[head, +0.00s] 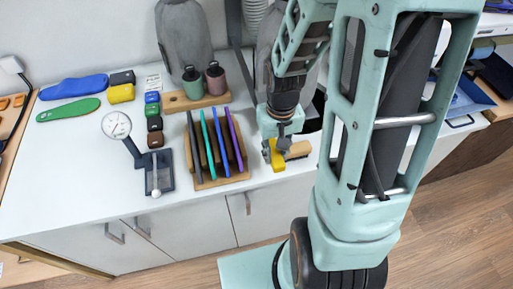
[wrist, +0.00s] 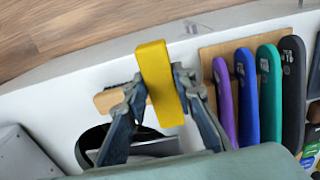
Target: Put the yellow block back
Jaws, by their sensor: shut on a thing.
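A long yellow block (wrist: 156,82) is between the two fingers of my gripper (wrist: 158,88) in the wrist view. The fingers are shut on its sides. In the head view the yellow block (head: 277,156) shows below my gripper (head: 273,145), near the front edge of the white counter, right of the wooden rack. I cannot tell whether it touches the counter. Another yellow block (head: 121,93) lies at the left, beside a black block (head: 122,78).
The wooden rack (head: 221,183) of upright coloured insoles stands close on the left. A wooden-handled brush (head: 298,150) lies right beside the held block. A dial gauge (head: 117,126), small blocks and two flat insoles are further left. The front-left counter is clear.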

